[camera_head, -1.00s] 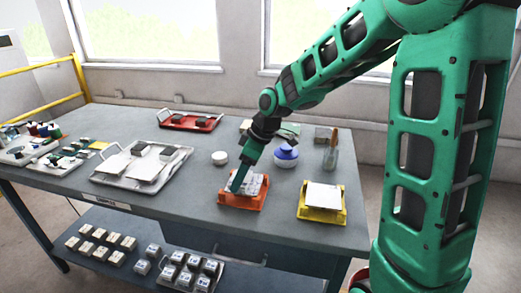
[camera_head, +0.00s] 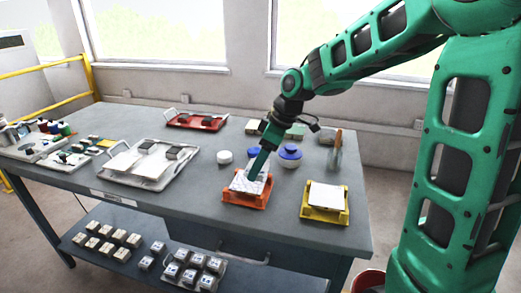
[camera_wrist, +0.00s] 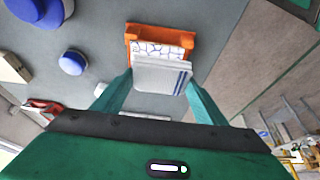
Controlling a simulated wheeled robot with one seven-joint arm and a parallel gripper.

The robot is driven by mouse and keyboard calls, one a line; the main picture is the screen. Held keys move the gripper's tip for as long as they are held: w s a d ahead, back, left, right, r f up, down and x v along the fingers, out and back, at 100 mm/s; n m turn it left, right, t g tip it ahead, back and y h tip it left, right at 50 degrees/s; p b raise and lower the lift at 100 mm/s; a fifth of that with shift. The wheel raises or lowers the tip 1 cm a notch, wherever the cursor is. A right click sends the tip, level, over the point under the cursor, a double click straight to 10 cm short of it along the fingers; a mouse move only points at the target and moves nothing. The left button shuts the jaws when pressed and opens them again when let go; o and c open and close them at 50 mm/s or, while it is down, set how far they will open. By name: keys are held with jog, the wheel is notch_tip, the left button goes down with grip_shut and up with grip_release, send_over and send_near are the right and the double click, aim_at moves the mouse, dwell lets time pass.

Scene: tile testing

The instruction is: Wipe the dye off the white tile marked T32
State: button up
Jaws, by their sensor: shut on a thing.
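My gripper (camera_head: 253,177) reaches down at an orange stand (camera_head: 246,203) near the table's front edge. In the wrist view my gripper (camera_wrist: 160,80) is shut on a folded white cloth (camera_wrist: 158,76) with blue stripes at one edge. A white tile (camera_head: 241,184) with dark crackle-like lines lies in the orange stand; it also shows in the wrist view (camera_wrist: 158,49), partly hidden by the cloth. I cannot tell whether the cloth touches it. A plain white tile (camera_head: 325,194) lies in a yellow stand (camera_head: 324,214) to the right. No T32 mark is readable.
Two blue-lidded jars (camera_head: 290,156) and a white round pot (camera_head: 224,157) stand behind the orange stand. A glass with a brush (camera_head: 335,152) is at the back right. A white tray (camera_head: 118,172) and a red tray (camera_head: 194,122) lie to the left.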

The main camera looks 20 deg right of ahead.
jog(key=shift+r, duration=1.65)
